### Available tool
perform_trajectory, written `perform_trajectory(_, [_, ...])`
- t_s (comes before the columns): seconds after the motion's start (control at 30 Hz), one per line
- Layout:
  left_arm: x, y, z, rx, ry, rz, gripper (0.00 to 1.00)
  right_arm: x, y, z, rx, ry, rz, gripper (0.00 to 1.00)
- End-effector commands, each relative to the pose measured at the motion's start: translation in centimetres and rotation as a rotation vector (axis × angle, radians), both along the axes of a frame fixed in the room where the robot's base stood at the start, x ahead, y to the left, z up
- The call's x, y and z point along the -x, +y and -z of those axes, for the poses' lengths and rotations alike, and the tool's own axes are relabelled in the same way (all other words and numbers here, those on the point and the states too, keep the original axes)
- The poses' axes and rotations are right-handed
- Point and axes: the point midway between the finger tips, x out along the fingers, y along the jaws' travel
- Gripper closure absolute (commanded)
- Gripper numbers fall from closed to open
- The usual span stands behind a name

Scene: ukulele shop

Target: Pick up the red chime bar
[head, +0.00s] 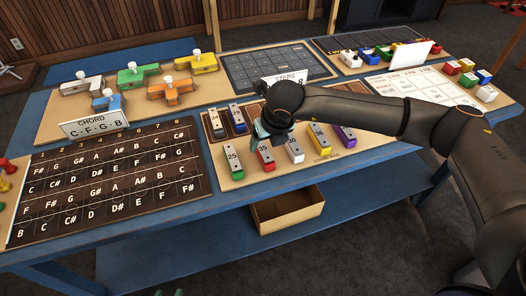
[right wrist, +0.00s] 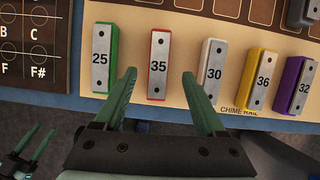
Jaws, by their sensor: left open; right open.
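The red chime bar (head: 265,155) has a silver top plate marked 35. It stands on the wooden chime rail board (head: 330,157) between the green bar (head: 233,158) and the white bar (head: 293,149). My right gripper (head: 264,133) is over this row and partly hides the red bar in the head view. In the right wrist view the red bar (right wrist: 158,65) shows between the tips of my open, empty right gripper (right wrist: 158,76); I cannot tell the height gap. My left gripper (head: 169,292) shows only its tips at the bottom edge; it is open and low (right wrist: 38,144).
The yellow bar (head: 319,136) and purple bar (head: 345,136) stand to the right in the row. Dark bars (head: 226,122) sit behind. A chord card (head: 94,123) and colored blocks (head: 138,74) are at left. An open box (head: 287,212) is below the tabletop.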

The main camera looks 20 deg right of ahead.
Motion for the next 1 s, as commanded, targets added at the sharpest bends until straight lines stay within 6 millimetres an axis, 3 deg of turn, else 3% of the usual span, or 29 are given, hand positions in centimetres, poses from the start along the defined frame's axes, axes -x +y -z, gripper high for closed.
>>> perform_trajectory(0.3, [0.0, 0.1, -0.5, -0.002, 0.003, -0.001, 0.50, -1.3, 0.3, 4.1, 0.001, 0.002, -0.001, 0.28])
perform_trajectory(0.57, [0.1, 0.1, -0.5, -0.002, 0.004, -0.001, 0.50, -1.5, 0.3, 4.4, -0.001, 0.000, -0.001, 0.28])
perform_trajectory(1.0, [0.1, 0.1, -0.5, -0.002, 0.005, -0.002, 0.50, -1.4, 0.3, 4.4, 0.000, 0.001, 0.000, 0.75])
